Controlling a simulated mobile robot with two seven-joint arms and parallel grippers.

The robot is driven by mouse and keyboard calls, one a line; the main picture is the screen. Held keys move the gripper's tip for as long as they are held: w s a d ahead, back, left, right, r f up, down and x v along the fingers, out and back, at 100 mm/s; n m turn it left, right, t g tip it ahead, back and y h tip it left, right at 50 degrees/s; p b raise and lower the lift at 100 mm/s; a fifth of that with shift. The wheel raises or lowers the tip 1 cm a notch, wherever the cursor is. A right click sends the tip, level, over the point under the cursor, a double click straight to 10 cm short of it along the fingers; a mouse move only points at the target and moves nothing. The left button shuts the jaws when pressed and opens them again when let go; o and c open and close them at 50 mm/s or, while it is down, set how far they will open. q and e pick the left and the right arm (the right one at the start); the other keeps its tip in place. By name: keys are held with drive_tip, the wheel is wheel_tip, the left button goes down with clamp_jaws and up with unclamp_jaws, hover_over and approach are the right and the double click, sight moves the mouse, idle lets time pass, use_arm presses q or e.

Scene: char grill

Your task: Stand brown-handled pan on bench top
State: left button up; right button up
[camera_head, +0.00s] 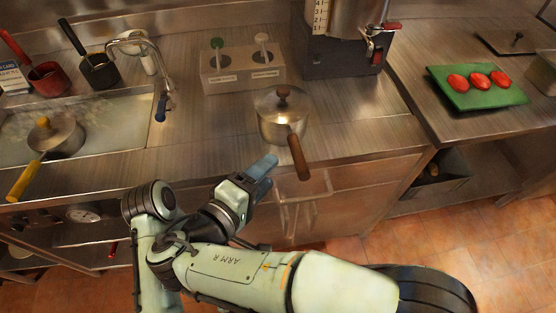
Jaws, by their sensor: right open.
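The brown-handled pan (273,133) is a silver pan with a lid and a brown knob. It stands upright on the bench top (205,130) near the front edge. Its brown handle (299,157) points toward me and sticks out past the edge. My right gripper (266,168) is open, in front of the bench edge, just left of the handle. It looks apart from the handle and holds nothing. My left gripper is not in view.
A sauce dispenser box (238,78) and a dark machine (335,52) stand behind. A green board (475,97) with tomatoes lies on the right bench.

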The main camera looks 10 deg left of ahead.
drive_tip(key=shift+v, duration=0.9)
